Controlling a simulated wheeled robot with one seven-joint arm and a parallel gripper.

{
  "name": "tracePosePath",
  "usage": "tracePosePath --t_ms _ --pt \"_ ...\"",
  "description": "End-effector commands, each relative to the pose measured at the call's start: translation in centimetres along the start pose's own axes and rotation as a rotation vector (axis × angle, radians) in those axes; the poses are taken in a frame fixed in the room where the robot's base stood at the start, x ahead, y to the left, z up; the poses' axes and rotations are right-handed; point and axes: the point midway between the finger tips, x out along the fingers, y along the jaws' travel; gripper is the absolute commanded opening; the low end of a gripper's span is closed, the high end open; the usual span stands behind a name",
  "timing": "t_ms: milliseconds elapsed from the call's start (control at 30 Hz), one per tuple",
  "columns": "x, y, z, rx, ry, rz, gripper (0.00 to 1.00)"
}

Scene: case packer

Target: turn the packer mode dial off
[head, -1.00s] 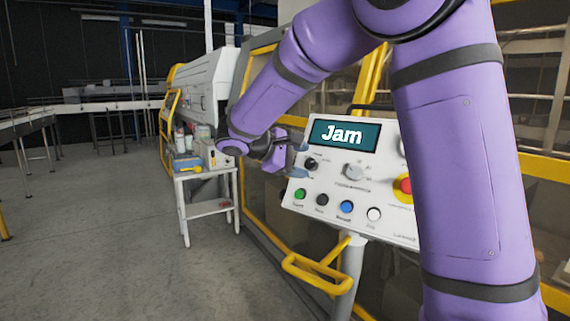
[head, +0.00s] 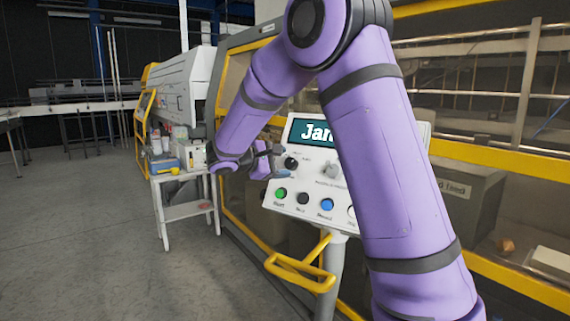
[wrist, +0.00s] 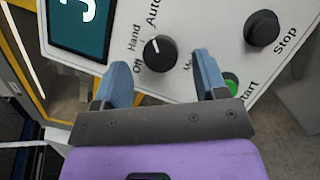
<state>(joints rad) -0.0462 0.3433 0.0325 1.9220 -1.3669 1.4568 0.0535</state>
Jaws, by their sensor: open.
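The mode dial (wrist: 160,54) is a round black knob with a white pointer line on the white control panel (wrist: 210,22). Labels Off, Hand and Auto curve around it in the wrist view. The pointer leans up and left, toward the Hand and Auto side, away from Off; its exact setting is hard to tell. My gripper (wrist: 164,76) is open, with one blue finger on each side just below the dial. I cannot tell whether they touch it. In the head view the dial (head: 291,163) sits just right of my gripper (head: 280,162).
A green Start button (wrist: 231,81) is close beside the right finger, and a black Stop button (wrist: 262,28) is farther right. A screen (head: 311,132) tops the panel. A yellow rail (head: 300,268) juts out below. A small cart (head: 188,212) stands left; open floor lies beyond.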

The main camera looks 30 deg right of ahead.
Motion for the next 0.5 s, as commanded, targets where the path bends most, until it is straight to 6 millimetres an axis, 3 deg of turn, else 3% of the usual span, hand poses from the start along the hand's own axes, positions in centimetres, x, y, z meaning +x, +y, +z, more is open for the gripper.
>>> tracePosePath --t_ms 200,500 --pt "1.6 0.0 0.0 0.000 0.000 0.000 0.66" --pt "1.7 0.0 0.0 0.000 0.001 0.000 0.66"
